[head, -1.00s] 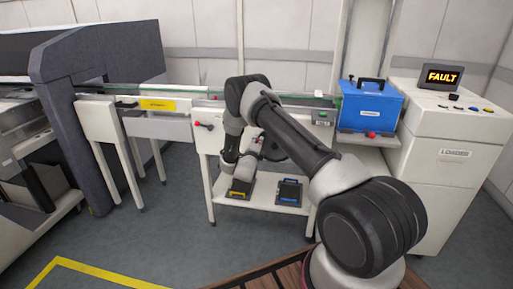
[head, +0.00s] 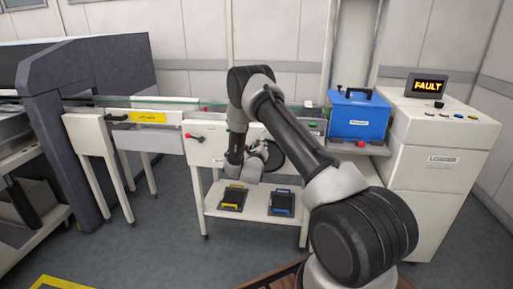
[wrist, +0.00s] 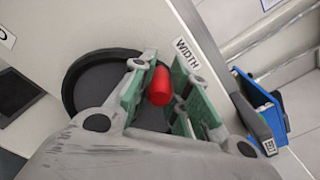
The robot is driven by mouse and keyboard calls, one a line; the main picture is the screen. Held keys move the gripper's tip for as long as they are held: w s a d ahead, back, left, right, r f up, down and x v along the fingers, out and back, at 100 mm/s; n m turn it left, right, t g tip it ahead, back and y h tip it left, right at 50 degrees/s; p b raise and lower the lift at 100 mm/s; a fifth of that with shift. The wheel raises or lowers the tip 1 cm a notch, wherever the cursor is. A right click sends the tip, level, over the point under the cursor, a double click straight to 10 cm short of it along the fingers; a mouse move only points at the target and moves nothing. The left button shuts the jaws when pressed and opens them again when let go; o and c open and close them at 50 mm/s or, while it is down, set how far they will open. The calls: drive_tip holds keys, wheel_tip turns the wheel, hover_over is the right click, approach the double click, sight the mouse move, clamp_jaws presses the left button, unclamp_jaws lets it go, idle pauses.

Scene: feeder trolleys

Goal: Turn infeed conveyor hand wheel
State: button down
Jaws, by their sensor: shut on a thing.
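The infeed conveyor hand wheel (wrist: 92,82) is a black disc on the white panel, beside a label reading WIDTH (wrist: 186,52). Its red handle knob (wrist: 160,88) sits between the green-padded fingers of my gripper (wrist: 159,76), which is shut on it. The fingers and the gripper body cover part of the wheel's right and lower side. In the head view the dark wheel (head: 274,155) shows on the conveyor front, partly behind my arm.
A shelf below holds a yellow-trimmed black item (head: 233,198) and a blue-trimmed one (head: 282,203). A red-knobbed lever (head: 195,138) is on the panel to the left. A blue box (head: 357,117) stands at right, beside the loader (head: 440,150) with its FAULT display (head: 428,87).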

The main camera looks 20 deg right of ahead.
drive_tip(key=shift+s+d+r, duration=0.2)
drive_tip(key=shift+s+d, duration=0.1)
drive_tip(key=shift+d, duration=0.15)
drive_tip(key=shift+s+d+r, duration=0.15)
drive_tip(key=shift+s+d, duration=0.1)
drive_tip(key=shift+d, duration=0.2)
drive_tip(key=c, duration=1.3)
unclamp_jaws()
drive_tip(key=shift+d, duration=0.1)
drive_tip(key=shift+f, duration=0.1)
drive_tip(key=shift+s, duration=0.1)
drive_tip(key=v, duration=1.2)
